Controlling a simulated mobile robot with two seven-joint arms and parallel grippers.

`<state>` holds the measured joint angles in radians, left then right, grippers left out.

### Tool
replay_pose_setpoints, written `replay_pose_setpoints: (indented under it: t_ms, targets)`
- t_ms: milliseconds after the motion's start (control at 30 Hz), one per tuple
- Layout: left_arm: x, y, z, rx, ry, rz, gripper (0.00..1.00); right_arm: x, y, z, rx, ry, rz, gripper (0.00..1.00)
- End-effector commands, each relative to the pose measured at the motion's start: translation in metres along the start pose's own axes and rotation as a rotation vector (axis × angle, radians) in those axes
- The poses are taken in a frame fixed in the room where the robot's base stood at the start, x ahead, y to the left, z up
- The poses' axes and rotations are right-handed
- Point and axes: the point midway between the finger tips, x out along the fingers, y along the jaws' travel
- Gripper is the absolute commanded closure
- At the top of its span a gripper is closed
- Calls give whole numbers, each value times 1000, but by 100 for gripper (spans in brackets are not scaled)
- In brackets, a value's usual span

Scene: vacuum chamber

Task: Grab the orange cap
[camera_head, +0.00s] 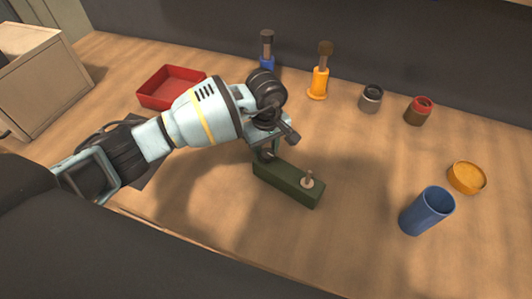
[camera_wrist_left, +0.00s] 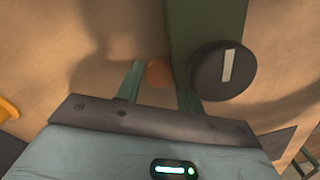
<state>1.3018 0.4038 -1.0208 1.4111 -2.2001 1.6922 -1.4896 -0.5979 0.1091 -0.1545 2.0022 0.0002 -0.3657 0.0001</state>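An orange cap (camera_head: 467,177), round and shallow, lies on the table at the right, behind the blue cup, well away from my left gripper. My left gripper (camera_head: 267,152) is low over the left end of a dark green block (camera_head: 288,182). In the left wrist view the gripper's fingers (camera_wrist_left: 159,84) are apart. A small orange-brown disc (camera_wrist_left: 159,72) shows between them, with a gap on each side; what it belongs to is unclear. The green block (camera_wrist_left: 205,25) and a dark round knob with a pale slot (camera_wrist_left: 224,70) are beside the right finger. My right gripper is out of view.
A blue cup (camera_head: 427,211) stands in front of the orange cap. A grey jar (camera_head: 371,99), a red-topped jar (camera_head: 419,111), an orange tool (camera_head: 318,82) and a blue tool (camera_head: 267,55) stand at the back. A red tray (camera_head: 170,88) is at left. The table's middle right is clear.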

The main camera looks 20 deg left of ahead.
Motion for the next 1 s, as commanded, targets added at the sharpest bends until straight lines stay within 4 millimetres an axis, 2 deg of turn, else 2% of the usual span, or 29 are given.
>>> replay_pose_setpoints:
  t_ms: [33,200,667,867,1000]
  targets:
    - [0,0,0,0,0,0,70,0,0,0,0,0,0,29]
    - [0,0,0,0,0,0,92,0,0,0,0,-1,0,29]
    - [-7,-5,-6,-1,0,0,92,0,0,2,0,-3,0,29]
    - [-23,-21,-27,-4,3,-1,92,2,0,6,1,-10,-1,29]
    - [-38,-40,-49,-4,2,-1,92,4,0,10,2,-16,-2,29]
